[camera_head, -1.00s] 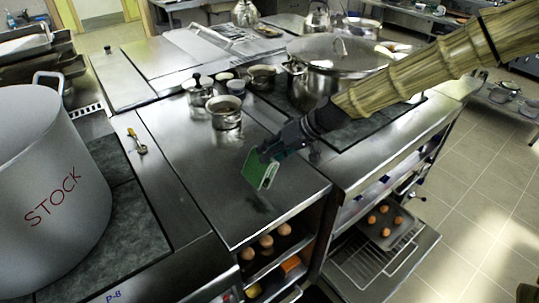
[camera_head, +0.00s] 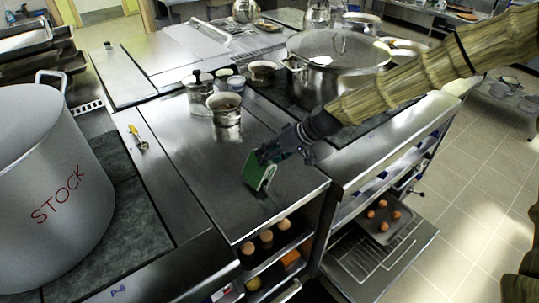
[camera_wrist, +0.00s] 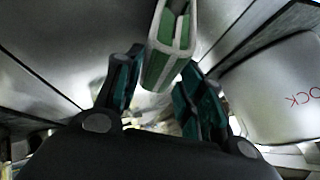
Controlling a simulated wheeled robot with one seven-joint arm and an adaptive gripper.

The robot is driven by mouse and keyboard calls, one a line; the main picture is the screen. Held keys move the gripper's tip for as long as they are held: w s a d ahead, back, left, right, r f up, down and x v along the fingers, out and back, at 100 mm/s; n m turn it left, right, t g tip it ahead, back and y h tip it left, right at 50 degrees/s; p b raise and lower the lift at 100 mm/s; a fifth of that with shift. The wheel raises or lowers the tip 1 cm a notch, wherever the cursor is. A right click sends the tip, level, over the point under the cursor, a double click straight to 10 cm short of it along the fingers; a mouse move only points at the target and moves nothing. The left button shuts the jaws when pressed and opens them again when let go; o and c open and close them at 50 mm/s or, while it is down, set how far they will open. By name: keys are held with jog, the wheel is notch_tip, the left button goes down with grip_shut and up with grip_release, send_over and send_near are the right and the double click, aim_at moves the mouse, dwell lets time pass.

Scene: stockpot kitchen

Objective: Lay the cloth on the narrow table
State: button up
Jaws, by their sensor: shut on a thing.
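The cloth (camera_head: 259,176) is a small folded green piece with pale edges, held upright. My gripper (camera_head: 270,155) is shut on its upper part. In the wrist view, the cloth (camera_wrist: 170,48) stands out past the two dark green fingers of my gripper (camera_wrist: 163,78). The cloth is over the front part of the narrow steel table (camera_head: 225,190), near its right side. Its lower edge is at or just above the tabletop; I cannot tell whether it touches.
A small open pot (camera_head: 225,115) and a lidded canister (camera_head: 199,92) stand farther back on the narrow table. The large stockpot (camera_head: 50,190) is at left. A big lidded pot (camera_head: 338,65) stands behind my arm. The table's front is bare. Eggs (camera_head: 267,236) sit on a shelf below.

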jog(key=shift+f, duration=0.2)
jog(key=o, duration=1.2)
jog(key=shift+c, duration=0.2)
jog(key=shift+r, duration=0.25)
jog(key=b+v, duration=0.2)
jog(key=v, duration=1)
jog(key=shift+w, duration=0.1)
